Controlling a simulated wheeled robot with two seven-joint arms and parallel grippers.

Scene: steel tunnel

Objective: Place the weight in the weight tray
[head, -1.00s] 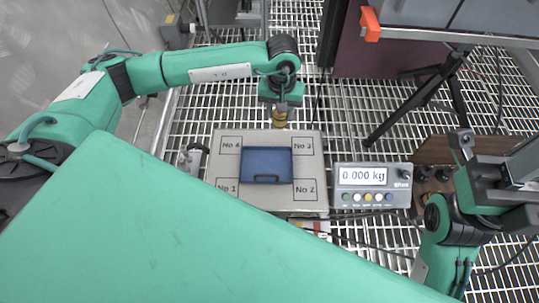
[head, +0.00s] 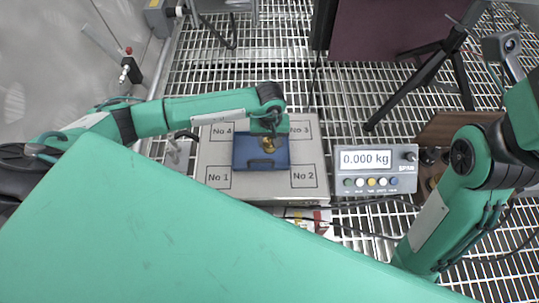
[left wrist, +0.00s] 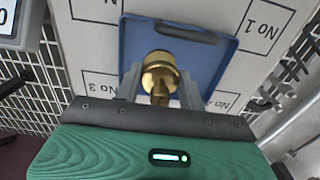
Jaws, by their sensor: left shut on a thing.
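The brass weight (head: 267,146) is held in my left gripper (head: 267,138), over the blue weight tray (head: 246,163). In the left wrist view the weight (left wrist: 159,75) sits between the two fingers (left wrist: 160,88), with the blue tray (left wrist: 210,58) behind it. I cannot tell whether the weight touches the tray. The tray lies on the pale scale plate (head: 308,150), between the marks No 1 to No 4. My right arm (head: 455,190) is at the right, and its gripper is not clearly in view.
The scale display (head: 375,168) reads 0.000 kg, to the right of the plate. A brown wooden block (head: 430,140) with dark weights stands beyond it. A black tripod (head: 440,65) stands behind on the steel grating. A metal fitting (head: 178,152) is left of the plate.

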